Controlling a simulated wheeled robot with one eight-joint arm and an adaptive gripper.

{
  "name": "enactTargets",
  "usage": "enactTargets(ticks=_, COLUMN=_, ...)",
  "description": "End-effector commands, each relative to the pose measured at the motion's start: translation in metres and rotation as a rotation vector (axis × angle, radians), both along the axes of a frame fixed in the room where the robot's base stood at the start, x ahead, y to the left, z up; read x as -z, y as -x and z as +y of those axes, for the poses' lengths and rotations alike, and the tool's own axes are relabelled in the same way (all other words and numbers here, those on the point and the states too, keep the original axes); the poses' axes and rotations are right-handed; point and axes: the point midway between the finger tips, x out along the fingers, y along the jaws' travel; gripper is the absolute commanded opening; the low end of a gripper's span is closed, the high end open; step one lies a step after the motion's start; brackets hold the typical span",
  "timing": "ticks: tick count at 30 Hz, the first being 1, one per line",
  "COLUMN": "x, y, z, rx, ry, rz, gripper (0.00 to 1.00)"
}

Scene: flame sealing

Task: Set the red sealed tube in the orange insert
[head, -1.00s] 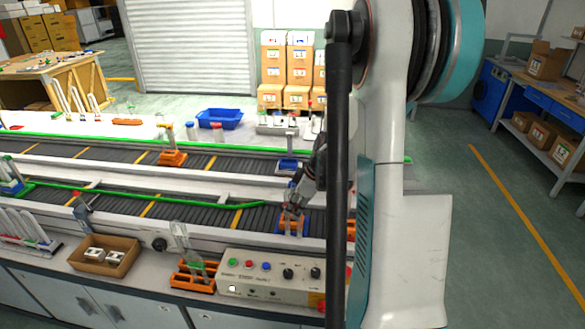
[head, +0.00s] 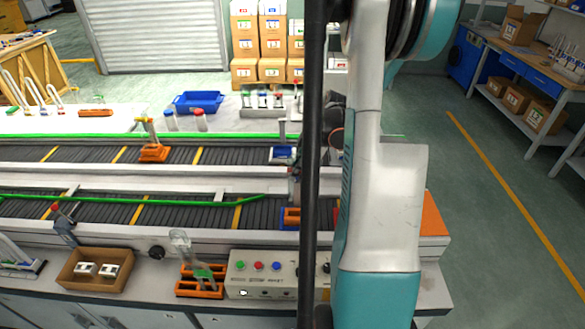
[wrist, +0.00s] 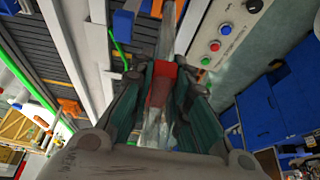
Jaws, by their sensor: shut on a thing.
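In the wrist view my gripper (wrist: 168,82) is shut on the red sealed tube (wrist: 162,76). The tube has a red band between the fingers and a clear body below it. An orange insert (head: 292,216) sits in a blue carrier on the front conveyor in the head view, partly hidden by my black pole. Orange and blue parts, likely the insert (wrist: 156,8), show at the top of the wrist view, near the line of the fingers. I cannot tell the tube's height above it. My gripper is mostly hidden behind my arm in the head view.
A control box (head: 262,273) with coloured buttons stands before the front conveyor (head: 180,214). Beside it are an orange rack (head: 199,290) and a cardboard box (head: 95,270). Another orange holder (head: 153,153) and a blue carrier (head: 283,155) are on the rear conveyor.

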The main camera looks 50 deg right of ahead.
Motion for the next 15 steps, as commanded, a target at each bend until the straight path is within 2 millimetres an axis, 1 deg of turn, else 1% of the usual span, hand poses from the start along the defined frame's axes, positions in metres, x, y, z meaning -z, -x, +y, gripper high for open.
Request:
enactTargets(ticks=8, x=0.020, y=0.000, z=0.000, rx=0.000, ry=0.000, rz=0.000, gripper=0.00)
enactTargets(ticks=15, x=0.045, y=0.000, z=0.000, rx=0.000, ry=0.000, rz=0.000, gripper=0.00)
